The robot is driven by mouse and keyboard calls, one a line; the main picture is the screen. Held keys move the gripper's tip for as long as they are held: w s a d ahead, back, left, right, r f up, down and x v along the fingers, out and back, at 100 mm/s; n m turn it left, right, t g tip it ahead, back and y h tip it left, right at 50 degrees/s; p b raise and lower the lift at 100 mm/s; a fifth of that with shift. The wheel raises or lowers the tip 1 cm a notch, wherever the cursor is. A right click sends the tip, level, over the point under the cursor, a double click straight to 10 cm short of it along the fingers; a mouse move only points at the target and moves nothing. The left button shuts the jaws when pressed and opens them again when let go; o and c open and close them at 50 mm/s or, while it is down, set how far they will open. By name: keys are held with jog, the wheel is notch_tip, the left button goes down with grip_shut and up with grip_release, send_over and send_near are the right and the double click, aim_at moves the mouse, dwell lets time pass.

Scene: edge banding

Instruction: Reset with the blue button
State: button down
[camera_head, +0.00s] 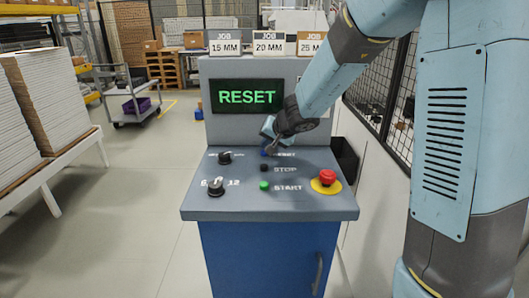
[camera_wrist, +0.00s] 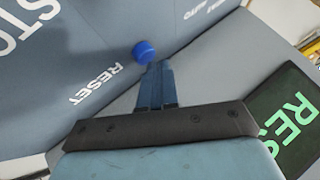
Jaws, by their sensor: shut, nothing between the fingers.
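The blue button (camera_wrist: 144,51) stands on the grey control panel next to the printed word RESET in the wrist view. In the head view it is a small blue spot (camera_head: 264,153), mostly hidden by my gripper (camera_head: 270,147). My gripper (camera_wrist: 158,67) is shut and empty, and its fingertips are right beside the button in the wrist view. I cannot tell whether they touch it. The panel's screen (camera_head: 247,96) reads RESET in green letters on a dark background.
Below the blue button are a black STOP button (camera_head: 264,168) and a green START button (camera_head: 264,185). A red emergency button (camera_head: 327,177) sits at the right, and two black knobs (camera_head: 225,157) (camera_head: 216,186) at the left. A mesh fence (camera_head: 401,90) stands to the right.

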jog(key=shift+f, duration=0.4)
dwell(0.5)
jog(key=shift+r, duration=0.9)
jog(key=shift+r, duration=0.1)
jog(key=shift+r, duration=2.4)
